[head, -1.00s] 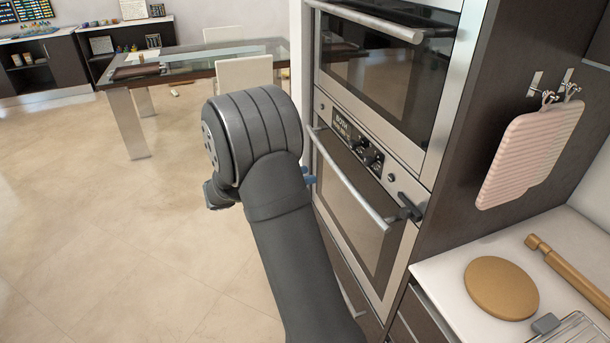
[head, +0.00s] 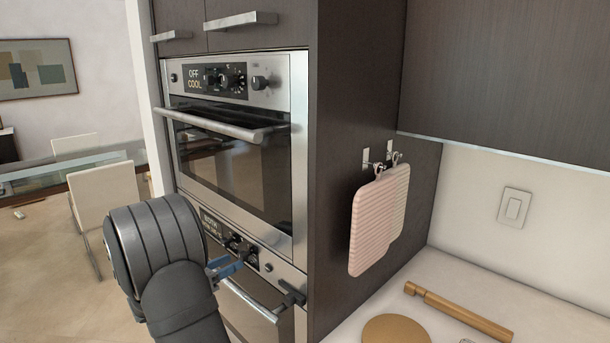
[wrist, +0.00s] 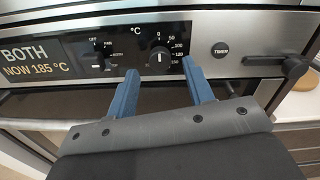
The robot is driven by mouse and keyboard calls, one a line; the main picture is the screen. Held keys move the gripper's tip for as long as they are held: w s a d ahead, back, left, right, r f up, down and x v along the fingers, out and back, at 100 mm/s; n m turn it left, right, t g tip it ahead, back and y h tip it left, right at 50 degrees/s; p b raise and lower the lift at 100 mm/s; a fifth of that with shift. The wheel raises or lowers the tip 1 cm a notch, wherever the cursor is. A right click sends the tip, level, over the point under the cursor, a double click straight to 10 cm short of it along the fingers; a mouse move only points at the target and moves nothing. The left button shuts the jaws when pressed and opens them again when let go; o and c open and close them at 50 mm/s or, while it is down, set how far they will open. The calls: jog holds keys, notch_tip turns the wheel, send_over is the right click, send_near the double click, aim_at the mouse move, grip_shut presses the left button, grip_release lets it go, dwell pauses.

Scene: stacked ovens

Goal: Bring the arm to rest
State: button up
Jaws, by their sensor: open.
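My gripper (wrist: 157,88) shows in the wrist view as two blue fingers held apart with nothing between them. They point at the lower oven's control panel (wrist: 215,45), below its knobs. The panel's display reads "BOTH NOW 185 °C". In the head view my gripper (head: 226,268) is mostly hidden behind my dark grey arm, and a blue finger shows near the lower oven's panel. I cannot tell whether it touches the oven. The lower oven door (head: 250,312) looks closed. The upper oven (head: 235,150) has its door closed, and its display reads "OFF COOL".
Pink and pale oven mitts (head: 370,225) hang on the cabinet side to the right. A rolling pin (head: 458,310) and a round board (head: 397,330) lie on the counter. A chair (head: 105,200) and a glass table (head: 80,175) stand at left, with open floor nearby.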

aim_at(240, 258)
jog(key=shift+x, duration=1.65)
